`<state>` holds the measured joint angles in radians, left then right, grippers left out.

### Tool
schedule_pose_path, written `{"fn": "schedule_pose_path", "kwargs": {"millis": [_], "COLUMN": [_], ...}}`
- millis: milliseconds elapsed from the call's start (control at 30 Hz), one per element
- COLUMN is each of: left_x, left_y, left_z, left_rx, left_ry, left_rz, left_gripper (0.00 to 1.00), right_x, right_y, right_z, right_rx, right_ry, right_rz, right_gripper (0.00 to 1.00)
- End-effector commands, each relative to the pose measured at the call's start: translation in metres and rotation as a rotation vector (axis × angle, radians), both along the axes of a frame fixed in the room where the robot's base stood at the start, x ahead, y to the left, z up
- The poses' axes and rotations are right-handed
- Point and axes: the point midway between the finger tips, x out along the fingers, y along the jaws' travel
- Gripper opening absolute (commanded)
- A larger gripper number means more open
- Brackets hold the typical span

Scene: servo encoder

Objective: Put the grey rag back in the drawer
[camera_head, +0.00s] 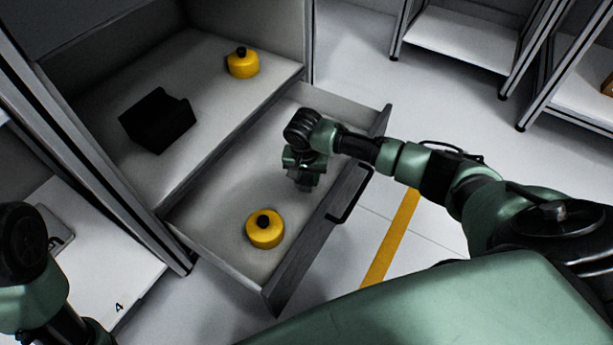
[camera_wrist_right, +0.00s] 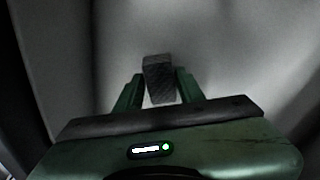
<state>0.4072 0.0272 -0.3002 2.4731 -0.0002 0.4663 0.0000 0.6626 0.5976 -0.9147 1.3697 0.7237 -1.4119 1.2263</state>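The drawer (camera_head: 213,208) is pulled out below a cabinet shelf. My right gripper (camera_head: 304,184) points down inside it, near the front panel. In the right wrist view the grey rag (camera_wrist_right: 158,78), a small block-like shape, sits between the two green fingers of my right gripper (camera_wrist_right: 160,82). The fingers stand apart on either side of it; I cannot tell whether they press on it. In the head view the arm mostly hides the rag. My left arm shows at the lower left; its gripper is out of view.
A yellow round object with a black knob (camera_head: 265,229) stands in the drawer, left of my right gripper. Another (camera_head: 242,63) and a black block (camera_head: 158,121) are on the shelf above. The drawer handle (camera_head: 350,195) sticks out in front. Racks stand at the upper right.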

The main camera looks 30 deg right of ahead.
Motion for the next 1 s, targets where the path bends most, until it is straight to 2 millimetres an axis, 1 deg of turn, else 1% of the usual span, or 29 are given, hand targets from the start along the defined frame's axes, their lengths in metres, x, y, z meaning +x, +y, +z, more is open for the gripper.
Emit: {"fn": "schedule_pose_path", "kwargs": {"millis": [400,433,467,567,733,900,1000], "left_x": [0.0,-0.001,-0.001,0.011,0.025,0.034,0.036], "left_y": [0.0,0.0,0.0,0.001,0.002,0.004,0.005], "left_z": [-0.002,0.002,0.005,0.0,-0.007,-0.018,-0.024], "left_rx": [0.001,0.001,0.001,0.0,-0.006,-0.011,-0.014], "left_ry": [0.002,-0.003,-0.005,0.042,0.115,0.181,0.209], "left_rz": [-0.001,0.0,0.0,0.0,-0.005,-0.009,-0.011], "left_gripper": [0.85,0.85,0.85,0.85,0.85,0.85,0.85], "right_x": [0.0,0.0,-0.001,-0.002,-0.007,-0.01,-0.012], "right_y": [0.0,0.0,0.001,0.002,0.005,0.009,0.01], "right_z": [0.002,0.006,0.01,0.026,0.063,0.096,0.11], "right_rx": [-0.001,0.0,0.0,0.001,0.001,0.002,0.001], "right_ry": [-0.001,0.0,0.0,-0.001,0.0,0.0,0.001], "right_rz": [0.0,0.0,0.0,0.001,0.001,0.001,0.0], "right_gripper": [0.55,0.55,0.55,0.55,0.55,0.55,0.55]}}
